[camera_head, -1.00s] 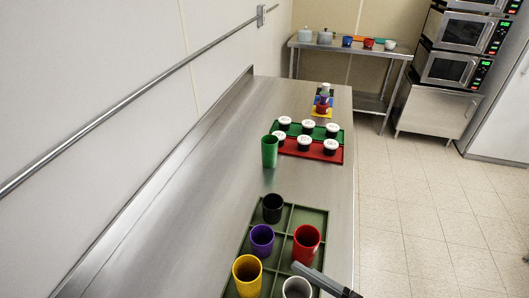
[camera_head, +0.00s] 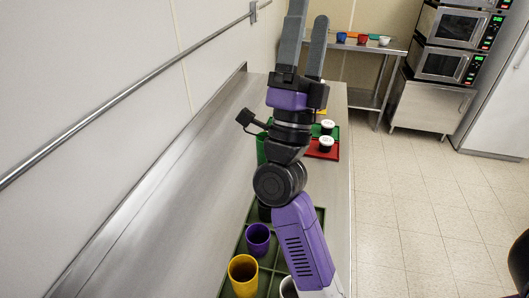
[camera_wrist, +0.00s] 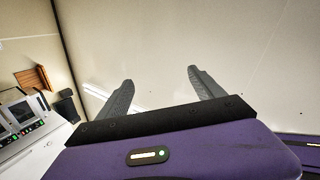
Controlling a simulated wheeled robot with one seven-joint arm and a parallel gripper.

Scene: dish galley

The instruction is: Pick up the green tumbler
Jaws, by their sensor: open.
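The green tumbler (camera_head: 261,150) stands on the steel counter in the head view, mostly hidden behind my arm; only a strip of its left side shows. My gripper (camera_head: 306,22) is raised high in front of the counter, fingers pointing up and spread apart with nothing between them. In the wrist view my gripper (camera_wrist: 157,85) is open and empty, facing a bare wall. The tumbler does not show in the wrist view.
A green divided tray (camera_head: 237,262) holds a purple tumbler (camera_head: 257,238) and a yellow tumbler (camera_head: 243,274) near the front. The counter's left side (camera_head: 170,210) is clear.

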